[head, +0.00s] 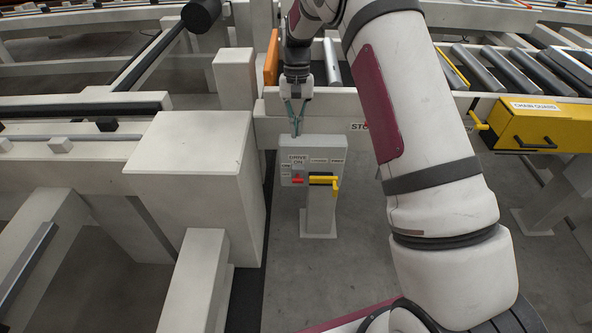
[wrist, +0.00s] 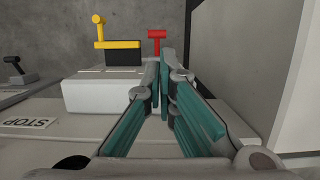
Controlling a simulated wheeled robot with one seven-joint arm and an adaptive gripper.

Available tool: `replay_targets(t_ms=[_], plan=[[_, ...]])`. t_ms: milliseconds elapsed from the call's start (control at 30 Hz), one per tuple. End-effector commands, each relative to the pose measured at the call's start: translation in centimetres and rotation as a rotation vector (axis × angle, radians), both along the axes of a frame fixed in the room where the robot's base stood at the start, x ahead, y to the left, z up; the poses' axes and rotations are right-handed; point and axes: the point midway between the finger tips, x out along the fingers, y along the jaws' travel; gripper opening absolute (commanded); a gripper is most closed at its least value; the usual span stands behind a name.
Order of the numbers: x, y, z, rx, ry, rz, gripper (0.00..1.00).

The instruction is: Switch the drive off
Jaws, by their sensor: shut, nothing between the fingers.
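A grey control box (head: 313,150) on a short post carries a label whose readable words look like "DRIVE ON". A small red switch handle (head: 297,178) sticks out of its front at the lower left; it also shows as a red T-shaped handle (wrist: 156,38) in the wrist view. My gripper (head: 297,132) is shut and empty, pointing down at the box's top edge, above the red handle. In the wrist view my fingertips (wrist: 162,60) appear just in front of the red handle; I cannot tell whether they touch anything.
A yellow lever (head: 332,184) sits right beside the red handle on the box front; it also shows in the wrist view (wrist: 118,44). A yellow chain guard (head: 540,127) is at the right. A large pale block (head: 200,165) stands close on the left.

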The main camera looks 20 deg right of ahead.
Motion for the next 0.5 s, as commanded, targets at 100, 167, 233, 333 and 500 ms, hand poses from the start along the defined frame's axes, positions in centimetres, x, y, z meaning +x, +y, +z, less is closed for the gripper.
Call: replay_targets(t_ms=[100,167,233,333,500], plan=[[-0.1,0.0,-0.3,0.0,0.001,0.0,0.0],[-0.2,0.1,-0.8,0.0,0.001,0.0,0.0],[-0.4,0.1,-1.7,0.0,0.003,0.0,0.0],[-0.9,0.3,-3.4,0.0,0.004,0.0,0.0],[-1.7,0.5,-6.6,0.0,0.004,0.0,0.0]])
